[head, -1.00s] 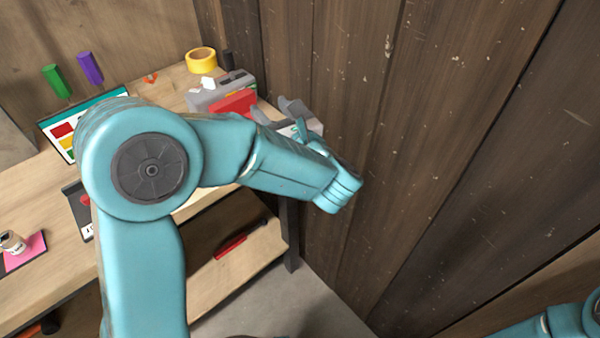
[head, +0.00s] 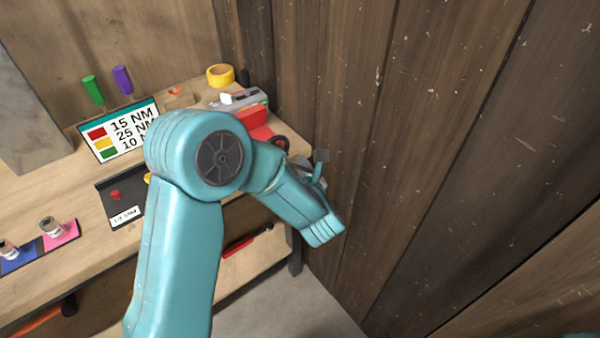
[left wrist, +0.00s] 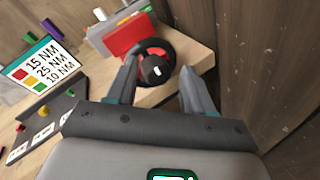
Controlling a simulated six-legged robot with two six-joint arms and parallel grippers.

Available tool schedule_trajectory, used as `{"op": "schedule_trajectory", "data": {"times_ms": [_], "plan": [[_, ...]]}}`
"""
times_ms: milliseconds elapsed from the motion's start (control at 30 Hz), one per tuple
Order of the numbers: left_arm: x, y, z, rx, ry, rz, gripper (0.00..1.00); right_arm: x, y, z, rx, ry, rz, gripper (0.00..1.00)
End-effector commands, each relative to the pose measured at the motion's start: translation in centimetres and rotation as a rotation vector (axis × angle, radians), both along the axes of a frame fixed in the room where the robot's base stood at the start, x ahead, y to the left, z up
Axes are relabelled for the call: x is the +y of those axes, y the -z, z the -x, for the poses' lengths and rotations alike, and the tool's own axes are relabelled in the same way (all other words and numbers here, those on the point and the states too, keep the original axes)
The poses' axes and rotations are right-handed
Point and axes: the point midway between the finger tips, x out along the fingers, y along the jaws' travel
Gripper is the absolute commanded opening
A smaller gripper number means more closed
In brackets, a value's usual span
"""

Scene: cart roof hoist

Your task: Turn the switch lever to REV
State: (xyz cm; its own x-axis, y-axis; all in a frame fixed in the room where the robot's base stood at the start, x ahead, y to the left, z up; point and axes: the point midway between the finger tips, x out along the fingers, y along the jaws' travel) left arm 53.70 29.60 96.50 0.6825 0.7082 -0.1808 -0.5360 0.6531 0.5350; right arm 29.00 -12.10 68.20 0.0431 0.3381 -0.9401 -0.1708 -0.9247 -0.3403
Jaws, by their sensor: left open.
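A grey box (head: 243,98) with a red front part (head: 254,118) stands at the back right of the bench by the wall. A small white lever-like piece (head: 226,98) stands on its top; it also shows in the left wrist view (left wrist: 100,14). I cannot read any REV marking. A black round ring with a dark knob (left wrist: 154,68) sits in front of the red part. My left gripper (left wrist: 160,88) is open and empty, its fingers on either side of the ring in the picture, apparently short of it. In the head view my forearm partly hides this gripper (head: 312,168).
A torque sign (head: 122,128), a dark tray (head: 122,203) and small jars on coloured pads (head: 62,232) are on the bench to the left. Yellow tape (head: 220,75) lies behind the box. A plank wall (head: 430,140) closes the right side.

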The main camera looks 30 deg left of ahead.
Motion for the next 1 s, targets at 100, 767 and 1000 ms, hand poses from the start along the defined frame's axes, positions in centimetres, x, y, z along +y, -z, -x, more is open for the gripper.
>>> {"op": "schedule_trajectory", "data": {"times_ms": [100,767,1000], "plan": [[-0.2,1.7,0.0,0.145,0.088,-0.048,0.52,0.0,-1.6,0.0,0.0,0.0,0.0,0.62],[-1.2,4.9,0.2,0.327,0.224,-0.113,0.52,0.0,-2.3,0.0,0.001,0.0,0.0,0.62],[-0.4,5.6,0.6,0.343,0.208,-0.109,0.52,0.0,-2.3,0.0,0.001,0.0,0.0,0.62]]}}
